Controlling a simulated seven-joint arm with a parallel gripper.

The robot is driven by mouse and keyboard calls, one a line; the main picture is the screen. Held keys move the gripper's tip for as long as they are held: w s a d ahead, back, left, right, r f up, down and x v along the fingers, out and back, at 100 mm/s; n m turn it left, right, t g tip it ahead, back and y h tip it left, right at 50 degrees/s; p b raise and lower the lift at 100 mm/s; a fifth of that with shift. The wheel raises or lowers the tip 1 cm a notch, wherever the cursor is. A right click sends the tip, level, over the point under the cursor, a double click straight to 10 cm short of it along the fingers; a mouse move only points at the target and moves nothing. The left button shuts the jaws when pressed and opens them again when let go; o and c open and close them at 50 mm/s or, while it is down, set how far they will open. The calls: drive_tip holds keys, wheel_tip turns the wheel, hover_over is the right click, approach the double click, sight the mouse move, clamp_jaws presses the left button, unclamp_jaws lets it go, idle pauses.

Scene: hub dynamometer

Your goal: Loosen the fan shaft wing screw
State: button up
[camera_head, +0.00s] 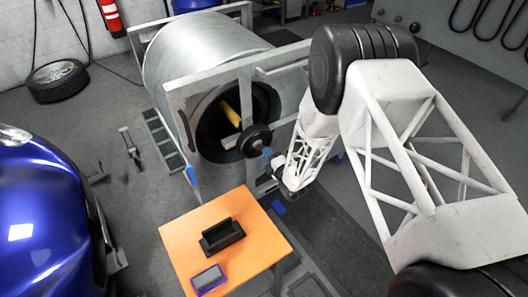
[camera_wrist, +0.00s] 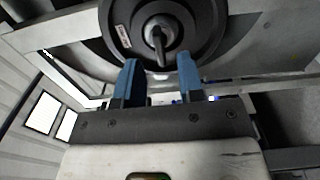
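The fan shaft wing screw (camera_wrist: 159,38) shows in the wrist view as a grey winged knob at the centre of a round black hub (camera_wrist: 190,22). In the head view the black hub (camera_head: 256,138) sits at the front of the large metal drum, and the screw is too small to make out. My gripper (camera_wrist: 160,75) has two blue fingers standing apart with nothing between them. In the picture the fingertips lie just below the screw, one on each side. In the head view my gripper (camera_head: 270,158) is close to the hub; contact cannot be told.
The metal drum (camera_head: 200,52) has a grey frame (camera_head: 210,80) around its opening. An orange table (camera_head: 180,240) stands below with a black tray (camera_head: 222,236) and a purple-grey block (camera_head: 209,280). A blue car (camera_head: 40,215) is at left, a tyre (camera_head: 57,80) behind it.

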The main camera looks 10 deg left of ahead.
drive_tip(key=shift+v, duration=2)
drive_tip(key=w+d+r+m+h, duration=0.3)
drive_tip(key=d+r, duration=0.1)
drive_tip(key=r, duration=0.3)
drive_tip(key=w+d+r+m+h, duration=0.2)
drive_tip(key=d+r+m, duration=0.1)
drive_tip(key=r, duration=0.4)
drive_tip(key=s+d+r+m+g+h, duration=0.1)
drive_tip(key=s+d+r+m+h, duration=0.25)
drive_tip(key=d+r, duration=0.35)
drive_tip(key=s+d+r+m+g+h, duration=0.1)
drive_tip(key=s+d+r+m+h, duration=0.1)
drive_tip(key=d+r+m, duration=0.45)
drive_tip(key=s+d+r+m+g+h, duration=0.1)
drive_tip(key=s+d+r+m+g, duration=0.15)
drive_tip(key=s+r, duration=0.45)
drive_tip(key=s+d+r+m+g+h, duration=0.25)
drive_tip(key=s+d+r, duration=0.2)
drive_tip(key=s, duration=0.45)
drive_tip(key=s+d+r+m+g, duration=0.1)
drive_tip(key=s+r+m, duration=0.1)
drive_tip(key=s, duration=0.8)
drive_tip(key=s+d+r+m+g+y, duration=0.1)
drive_tip(key=s+m, duration=0.3)
drive_tip(key=s, duration=0.5)
drive_tip(key=shift+s+d+r+g, duration=0.25)
drive_tip(key=shift+s+r+g, duration=0.25)
drive_tip(key=shift+r, duration=0.4)
